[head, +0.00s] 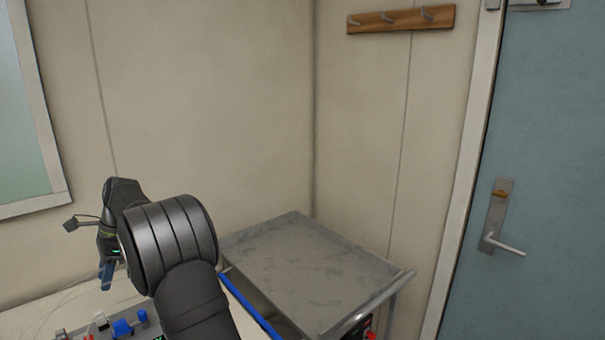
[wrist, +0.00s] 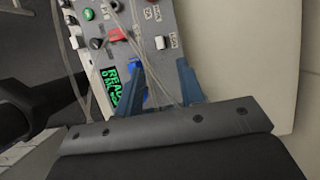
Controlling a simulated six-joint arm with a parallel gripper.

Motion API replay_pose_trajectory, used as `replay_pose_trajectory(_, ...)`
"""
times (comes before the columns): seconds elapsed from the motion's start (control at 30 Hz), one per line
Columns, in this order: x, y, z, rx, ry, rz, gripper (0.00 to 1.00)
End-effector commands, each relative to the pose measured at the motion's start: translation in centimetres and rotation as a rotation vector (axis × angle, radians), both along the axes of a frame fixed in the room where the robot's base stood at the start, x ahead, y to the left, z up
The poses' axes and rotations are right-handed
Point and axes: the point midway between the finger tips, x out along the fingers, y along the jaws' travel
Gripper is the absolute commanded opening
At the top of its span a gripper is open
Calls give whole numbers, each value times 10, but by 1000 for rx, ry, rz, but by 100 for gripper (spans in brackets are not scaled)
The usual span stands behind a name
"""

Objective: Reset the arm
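My gripper (head: 106,272) is at the lower left of the head view, pointing down beside the dark round wrist joint. In the wrist view, its two blue fingers (wrist: 160,88) stand apart with a gap between them, and I see nothing held in the gap. Beyond the fingers is a grey control panel (wrist: 161,15) with a green button, red and blue parts, thin tubes and a small green-lettered screen (wrist: 111,88). A corner of this equipment also shows at the bottom left of the head view (head: 122,328).
A grey metal cart (head: 310,262) with an empty top stands right of my arm in the corner. A pale bench top (head: 60,308) lies under my gripper. A blue door (head: 550,170), a wooden hook rail (head: 400,19) and bare walls are behind.

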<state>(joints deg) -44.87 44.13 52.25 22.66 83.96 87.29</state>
Motion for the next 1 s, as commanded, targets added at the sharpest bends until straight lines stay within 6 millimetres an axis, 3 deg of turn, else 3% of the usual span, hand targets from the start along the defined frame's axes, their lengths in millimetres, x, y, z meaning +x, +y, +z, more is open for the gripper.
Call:
replay_pose_trajectory(0.57,-32,32,-108,-2,2,2,35)
replay_pose_trajectory(0.6,-30,32,-92,4,-4,1,35)
replay_pose_trajectory(0.7,-29,30,-75,3,-3,1,35)
replay_pose_trajectory(1.0,-30,30,-47,-1,2,1,35)
